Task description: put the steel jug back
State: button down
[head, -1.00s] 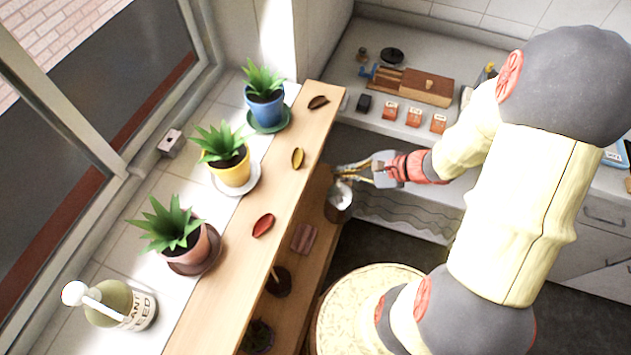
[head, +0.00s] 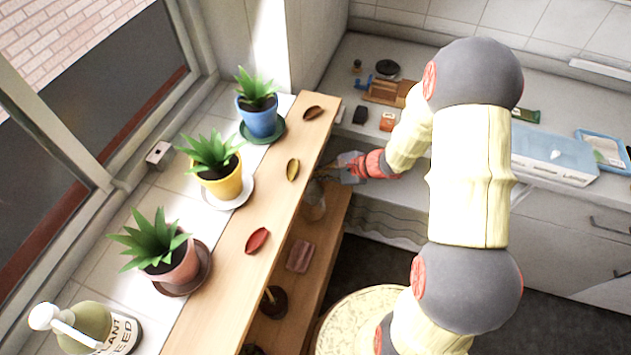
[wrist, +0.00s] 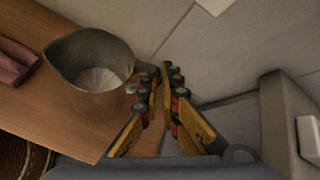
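The steel jug (wrist: 92,72) is upright in the wrist view, with its open mouth and empty-looking inside showing. In the head view the jug (head: 314,203) is in shade over the lower wooden shelf (head: 327,235), beside the edge of the upper board. My gripper (wrist: 163,82) has its fingers closed together at the jug's handle, on the jug's right side in the wrist view. In the head view my gripper (head: 328,171) is partly hidden by the upper board. I cannot tell whether the jug's base touches the shelf.
The upper board (head: 222,260) holds several dry leaves and overhangs the lower shelf. Potted plants line the sill. A tiled wall (wrist: 240,50) is close behind the jug.

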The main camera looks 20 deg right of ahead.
notch_tip(320, 180, down, 3)
jog(key=shift+s+r+b, duration=0.1)
jog(key=shift+b, duration=0.35)
jog(key=c, duration=2.1)
grip_release()
jog(key=shift+o, duration=0.5)
jog(key=p+v, duration=0.3)
jog(key=v, duration=0.9)
jog(key=shift+p, duration=0.4)
